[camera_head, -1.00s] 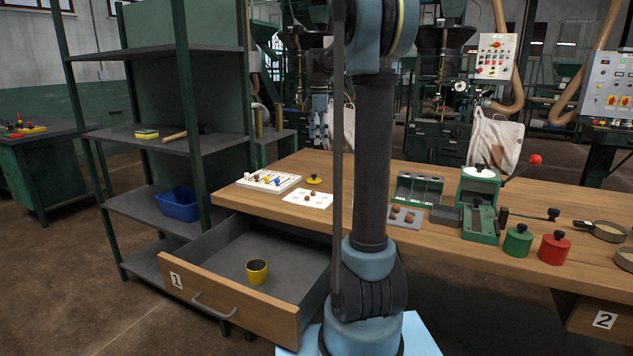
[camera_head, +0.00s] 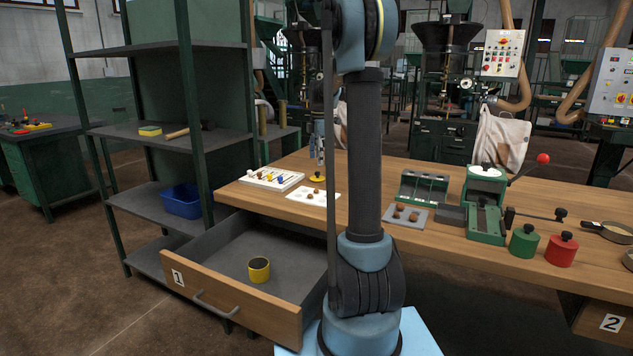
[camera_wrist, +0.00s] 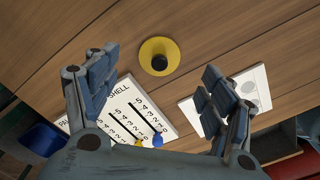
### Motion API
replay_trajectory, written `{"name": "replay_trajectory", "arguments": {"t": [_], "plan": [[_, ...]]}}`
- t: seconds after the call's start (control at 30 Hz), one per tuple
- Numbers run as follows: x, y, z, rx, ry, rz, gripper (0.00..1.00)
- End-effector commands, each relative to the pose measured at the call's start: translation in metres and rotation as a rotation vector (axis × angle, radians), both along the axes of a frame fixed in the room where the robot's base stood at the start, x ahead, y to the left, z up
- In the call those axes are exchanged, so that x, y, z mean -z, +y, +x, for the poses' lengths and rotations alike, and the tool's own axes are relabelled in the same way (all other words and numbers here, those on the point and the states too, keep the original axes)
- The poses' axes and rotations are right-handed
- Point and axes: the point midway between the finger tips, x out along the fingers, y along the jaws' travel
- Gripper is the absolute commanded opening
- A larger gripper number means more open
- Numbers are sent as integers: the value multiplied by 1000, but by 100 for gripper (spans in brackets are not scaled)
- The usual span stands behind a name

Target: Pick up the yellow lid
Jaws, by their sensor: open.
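The yellow lid (camera_head: 317,177) lies flat on the wooden workbench, just left of my arm in the head view. In the wrist view the yellow lid (camera_wrist: 148,68) is a round yellow disc with a black knob in its middle. My gripper (camera_wrist: 160,70) is open and empty, with one finger on either side of the lid in the picture. In the head view my gripper (camera_head: 317,148) shows small above the lid, partly behind my arm. The fingers appear apart from the lid.
A white scoreboard with pegs (camera_head: 268,179) lies left of the lid. An open drawer (camera_head: 235,305) holds a yellow cup (camera_head: 259,272). A green press (camera_head: 484,215) stands to the right.

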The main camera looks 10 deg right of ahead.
Motion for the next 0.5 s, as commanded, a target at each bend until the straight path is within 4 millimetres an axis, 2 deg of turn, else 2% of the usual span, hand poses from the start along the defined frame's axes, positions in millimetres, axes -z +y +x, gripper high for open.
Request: {"name": "replay_trajectory", "arguments": {"t": [0.33, 0.5], "plan": [[26, 3, 0, 0, 0, 0, 76], [49, 9, -2, 0, 0, 0, 76]]}}
